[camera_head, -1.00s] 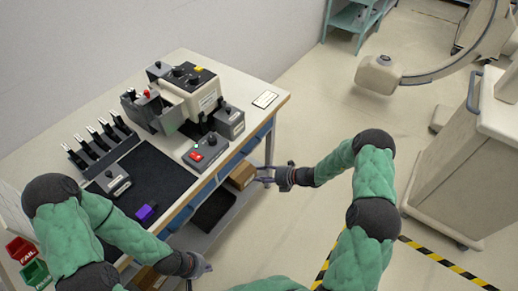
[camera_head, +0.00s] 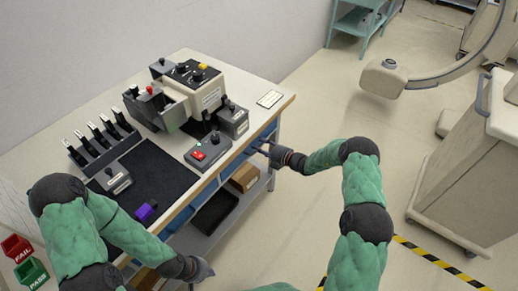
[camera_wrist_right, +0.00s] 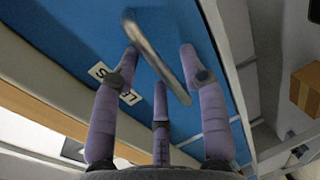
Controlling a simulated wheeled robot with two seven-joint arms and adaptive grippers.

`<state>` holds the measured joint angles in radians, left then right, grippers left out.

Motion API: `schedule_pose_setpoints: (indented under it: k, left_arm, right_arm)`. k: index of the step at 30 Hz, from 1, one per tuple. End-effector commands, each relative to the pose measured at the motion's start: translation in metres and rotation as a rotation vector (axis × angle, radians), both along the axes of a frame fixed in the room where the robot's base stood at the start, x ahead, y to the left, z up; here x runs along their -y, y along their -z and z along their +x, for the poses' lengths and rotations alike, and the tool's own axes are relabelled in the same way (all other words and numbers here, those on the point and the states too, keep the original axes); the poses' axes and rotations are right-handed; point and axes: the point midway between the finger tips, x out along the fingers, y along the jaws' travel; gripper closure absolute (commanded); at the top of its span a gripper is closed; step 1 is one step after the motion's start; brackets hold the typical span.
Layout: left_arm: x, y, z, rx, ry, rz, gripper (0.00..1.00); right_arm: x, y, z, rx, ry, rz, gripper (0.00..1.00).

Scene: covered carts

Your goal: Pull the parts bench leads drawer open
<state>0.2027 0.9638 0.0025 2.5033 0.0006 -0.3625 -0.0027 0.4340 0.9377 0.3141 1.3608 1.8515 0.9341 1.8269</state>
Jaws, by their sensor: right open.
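The leads drawer (camera_wrist_right: 70,40) has a blue front that fills much of the right wrist view, with a white label (camera_wrist_right: 116,84) partly hidden behind a finger. Its bar handle (camera_wrist_right: 152,52) is grey metal and runs diagonally between my fingers. My right gripper (camera_wrist_right: 159,64) is open, with its fingers around the handle; I cannot tell if they touch it. In the head view my right gripper (camera_head: 262,148) is at the bench's front edge, by the blue drawer fronts. My left gripper (camera_head: 203,272) is low at the bench's near end; its jaws are unclear.
The bench top (camera_head: 218,68) carries control boxes, a black mat (camera_head: 165,178) and a purple item (camera_head: 146,211). A lower shelf (camera_head: 230,222) holds a cardboard box (camera_head: 244,177) and a black tray. A covered cart (camera_head: 460,170) stands at the right, with open floor between.

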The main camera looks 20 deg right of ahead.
Motion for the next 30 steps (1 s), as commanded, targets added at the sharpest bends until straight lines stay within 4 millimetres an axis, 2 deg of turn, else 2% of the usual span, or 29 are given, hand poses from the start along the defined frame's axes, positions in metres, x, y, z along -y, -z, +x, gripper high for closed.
schedule_pose_setpoints:
  k: [4, 13, 14, 18, 30]
  left_arm:
    - [0.0001, 0.0032, 0.0000, 0.000, 0.000, 0.000, 1.00]
    - [0.0000, 0.0031, 0.0001, 0.000, 0.000, 0.000, 1.00]
    - [0.0000, 0.0031, 0.0001, 0.000, 0.000, 0.000, 1.00]
    - [0.0000, 0.0031, 0.0001, 0.000, 0.000, 0.000, 1.00]
    - [0.0000, -0.0009, 0.0000, 0.000, 0.000, 0.000, 1.00]
  right_arm:
    - [-0.0065, 0.0023, 0.0075, 0.001, -0.001, 0.001, 0.56]
    - [-0.0075, 0.0020, 0.0093, 0.000, 0.000, 0.000, 0.56]
    - [-0.0076, 0.0020, 0.0092, 0.000, 0.000, 0.000, 0.59]
    - [-0.0075, 0.0021, 0.0091, 0.000, 0.000, 0.000, 0.99]
    - [-0.0022, 0.0019, 0.0022, -0.002, 0.000, 0.000, 1.00]
